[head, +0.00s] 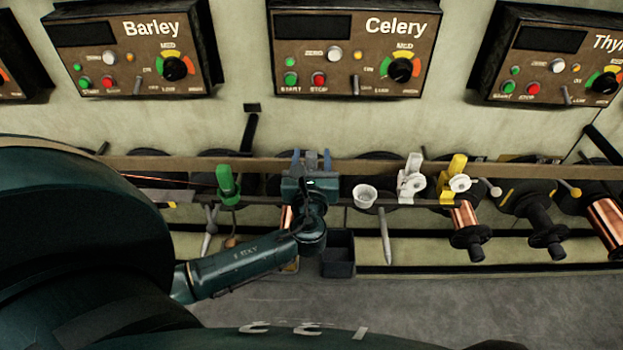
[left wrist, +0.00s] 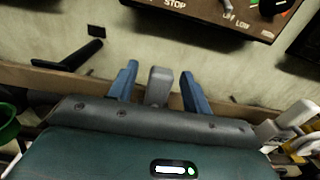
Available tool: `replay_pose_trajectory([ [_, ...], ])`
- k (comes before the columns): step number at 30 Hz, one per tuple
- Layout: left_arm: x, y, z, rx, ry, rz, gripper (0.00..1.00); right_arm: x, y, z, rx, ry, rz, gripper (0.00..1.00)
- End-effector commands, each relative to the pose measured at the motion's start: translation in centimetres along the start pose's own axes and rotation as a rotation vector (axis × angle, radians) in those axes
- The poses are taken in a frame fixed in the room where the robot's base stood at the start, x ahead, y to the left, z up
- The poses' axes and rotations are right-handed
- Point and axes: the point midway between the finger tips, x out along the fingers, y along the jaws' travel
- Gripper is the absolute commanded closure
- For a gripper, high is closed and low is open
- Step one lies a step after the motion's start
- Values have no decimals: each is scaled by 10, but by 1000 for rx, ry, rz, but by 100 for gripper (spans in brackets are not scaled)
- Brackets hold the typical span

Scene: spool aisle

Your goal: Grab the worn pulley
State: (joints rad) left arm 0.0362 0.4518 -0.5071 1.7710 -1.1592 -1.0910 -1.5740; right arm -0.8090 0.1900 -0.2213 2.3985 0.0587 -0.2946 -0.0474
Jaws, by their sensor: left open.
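My left gripper (head: 312,160) is open at the rail, with its two blue fingers apart. In the left wrist view, the fingers (left wrist: 160,88) stand on either side of a grey upright piece (left wrist: 159,84), with a gap on both sides. Its lower part is hidden behind the gripper body, so I cannot tell whether it belongs to the worn pulley. A white cup-shaped pulley (head: 365,194) is just right of the gripper. A white guide with a wheel (head: 411,180) and a yellow guide with a white wheel (head: 455,181) follow. I cannot see wear on any. My right gripper is not in view.
A green guide (head: 228,184) is on the rail (head: 555,171) left of the gripper. Copper spools (head: 464,217) and a bare black spindle (head: 538,215) stick out to the right. A dark bin (head: 337,262) is below the gripper. Control boxes (head: 349,45) hang above.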

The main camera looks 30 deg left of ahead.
Motion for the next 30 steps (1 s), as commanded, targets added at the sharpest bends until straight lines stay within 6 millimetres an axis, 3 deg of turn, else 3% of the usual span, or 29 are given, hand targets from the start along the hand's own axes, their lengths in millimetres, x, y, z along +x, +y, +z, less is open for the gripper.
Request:
replay_pose_trajectory([
  [3,0,0,0,0,0,0,51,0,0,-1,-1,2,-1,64],
  [21,-1,0,0,-1,1,0,100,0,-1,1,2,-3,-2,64],
  [30,-1,0,0,-1,-1,0,100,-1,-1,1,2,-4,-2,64],
])
